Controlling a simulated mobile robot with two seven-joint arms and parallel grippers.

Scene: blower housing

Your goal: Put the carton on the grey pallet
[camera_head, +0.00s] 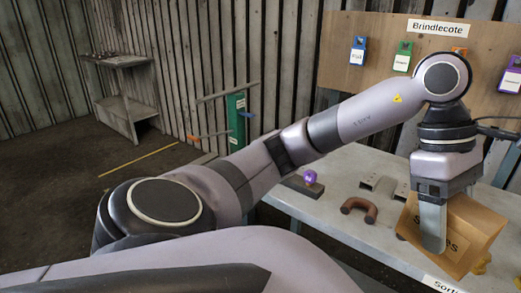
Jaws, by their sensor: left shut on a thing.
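The carton (477,228) is a brown box with dark, partly covered lettering on its front. It is tilted, at the right of the head view, over the right part of the grey table. My left gripper (436,232) points down and is shut on the carton. One finger lies across its lettered face; the other finger is hidden. I cannot tell whether the carton touches the table. I cannot make out a grey pallet. My right gripper is not in view.
The grey table (325,209) bears a brown U-shaped pipe (359,204), small metal brackets (370,182) and a purple knob (310,177) on a dark block. A board (405,30) with coloured tags stands behind. A grey shelf stand (128,98) is at the back left, with open floor before it.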

